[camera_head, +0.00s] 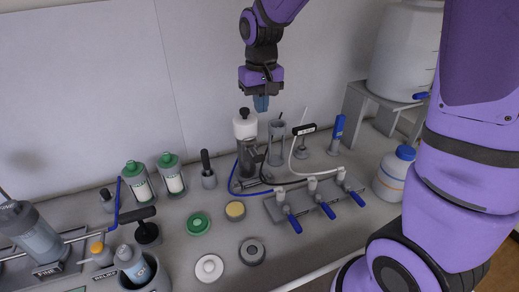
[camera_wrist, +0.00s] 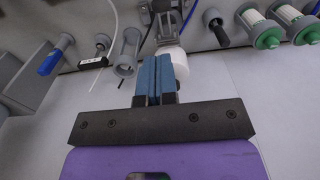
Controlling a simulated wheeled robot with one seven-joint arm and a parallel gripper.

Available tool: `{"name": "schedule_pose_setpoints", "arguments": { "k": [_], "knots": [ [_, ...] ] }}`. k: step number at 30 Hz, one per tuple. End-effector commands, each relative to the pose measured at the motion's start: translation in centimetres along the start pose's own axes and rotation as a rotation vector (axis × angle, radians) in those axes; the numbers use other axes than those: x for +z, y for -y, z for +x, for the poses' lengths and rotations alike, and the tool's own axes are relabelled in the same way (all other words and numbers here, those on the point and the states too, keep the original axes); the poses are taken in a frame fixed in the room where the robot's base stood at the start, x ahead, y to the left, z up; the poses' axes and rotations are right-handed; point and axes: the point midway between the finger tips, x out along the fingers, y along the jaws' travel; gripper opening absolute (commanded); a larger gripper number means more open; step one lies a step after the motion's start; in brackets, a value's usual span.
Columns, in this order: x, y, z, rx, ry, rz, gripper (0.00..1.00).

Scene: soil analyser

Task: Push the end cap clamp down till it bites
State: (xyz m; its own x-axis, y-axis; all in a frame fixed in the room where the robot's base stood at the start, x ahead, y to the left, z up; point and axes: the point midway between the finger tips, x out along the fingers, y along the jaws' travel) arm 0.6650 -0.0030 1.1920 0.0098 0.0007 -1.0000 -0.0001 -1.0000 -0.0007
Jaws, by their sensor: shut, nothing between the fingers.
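A white cylinder (camera_head: 246,126) with a black knob (camera_head: 244,112) on top stands upright in a dark grey holder (camera_head: 249,158) on the bench. This looks like the capped column, but I cannot make out the end cap clamp or whether it is seated. My gripper (camera_head: 261,104) points down, just right of the knob and a little above the cylinder's top, with its blue fingers together and empty. In the wrist view my gripper's fingers (camera_wrist: 152,72) partly cover the white cylinder (camera_wrist: 180,62). A grey bracket (camera_wrist: 166,22) shows beyond it.
A clear tube in a stand (camera_head: 277,140) is just right of the cylinder. A valve manifold (camera_head: 310,198) with blue levers lies in front. Green-capped cartridges (camera_head: 139,182) stand left. A white tank (camera_head: 404,50) on a stand is at the back right.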

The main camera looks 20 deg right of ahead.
Motion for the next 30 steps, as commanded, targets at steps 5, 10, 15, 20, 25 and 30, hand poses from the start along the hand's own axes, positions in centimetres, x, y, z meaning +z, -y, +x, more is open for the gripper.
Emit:
{"name": "schedule_pose_setpoints", "arguments": {
  "k": [5,10,15,20,25,30],
  "knots": [
    [-0.4,0.2,0.6,0.001,0.01,0.0,0.0],
    [-0.4,0.2,0.6,0.001,0.01,0.0,0.0],
    [-0.4,0.2,0.7,0.001,0.011,0.0,0.0],
    [-0.4,0.2,2.0,0.001,0.014,0.0,0.0],
    [-0.3,0.2,4.9,0.001,0.015,0.0,0.0],
    [-0.2,0.2,8.1,0.002,0.016,-0.001,0.0]
  ]
}}
